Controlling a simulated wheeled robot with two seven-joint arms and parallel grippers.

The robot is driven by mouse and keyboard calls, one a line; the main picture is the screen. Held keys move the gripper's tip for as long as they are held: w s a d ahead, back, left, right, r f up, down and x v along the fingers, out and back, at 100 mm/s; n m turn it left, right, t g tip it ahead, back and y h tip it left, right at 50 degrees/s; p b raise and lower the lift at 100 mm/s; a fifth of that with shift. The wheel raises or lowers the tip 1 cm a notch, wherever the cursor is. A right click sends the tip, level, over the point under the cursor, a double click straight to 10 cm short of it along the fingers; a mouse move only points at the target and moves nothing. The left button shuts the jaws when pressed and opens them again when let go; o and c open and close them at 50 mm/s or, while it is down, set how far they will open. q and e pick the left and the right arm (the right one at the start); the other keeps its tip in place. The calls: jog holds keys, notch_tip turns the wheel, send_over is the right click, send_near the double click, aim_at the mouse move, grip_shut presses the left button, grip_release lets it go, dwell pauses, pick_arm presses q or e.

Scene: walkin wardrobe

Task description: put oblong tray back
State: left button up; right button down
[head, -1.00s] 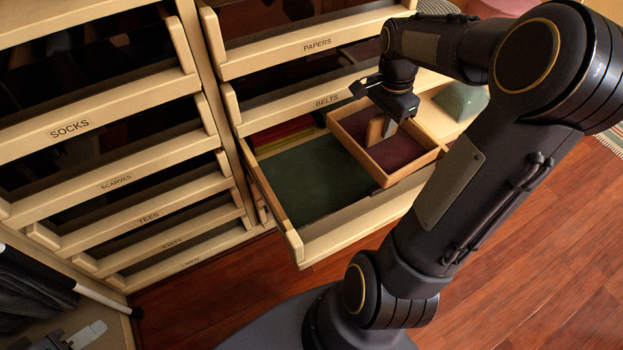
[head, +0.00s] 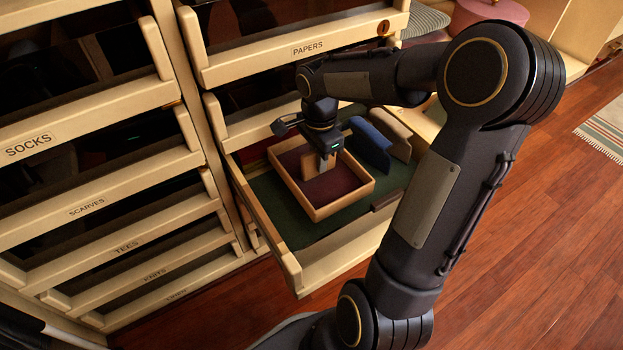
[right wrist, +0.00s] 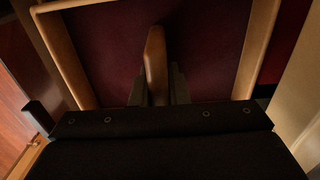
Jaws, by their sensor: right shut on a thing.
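The oblong tray (head: 352,200) is a shallow wooden box with a dark red lining and a raised wooden grip (right wrist: 154,60) in its middle. My right gripper (head: 322,168) is shut on that grip from above. The tray is over or in the open green-lined drawer (head: 275,200), toward its left and middle part. I cannot tell whether it touches the drawer floor. In the right wrist view the fingers (right wrist: 160,85) flank the grip, with the tray's rim on both sides. My left gripper is not in view.
Several folded or rounded items, one blue (head: 370,143) and one brown (head: 391,130), stand at the drawer's right back. The PAPERS drawer (head: 300,50) overhangs above. The SOCKS drawer stack (head: 90,115) stands at the left. Wooden floor (head: 530,210) is clear at the right.

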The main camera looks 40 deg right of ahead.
aim_at(312, 174)
jog(key=shift+w+a+f+b, duration=0.35)
jog(key=shift+a+f, duration=0.2)
jog(key=shift+f, duration=0.25)
jog(key=shift+w+a+f+b, duration=0.15)
jog(key=shift+f+b, duration=0.5)
jog(key=shift+f, duration=0.95)
jog(key=shift+f, duration=0.15)
jog(key=c, duration=1.4)
grip_release()
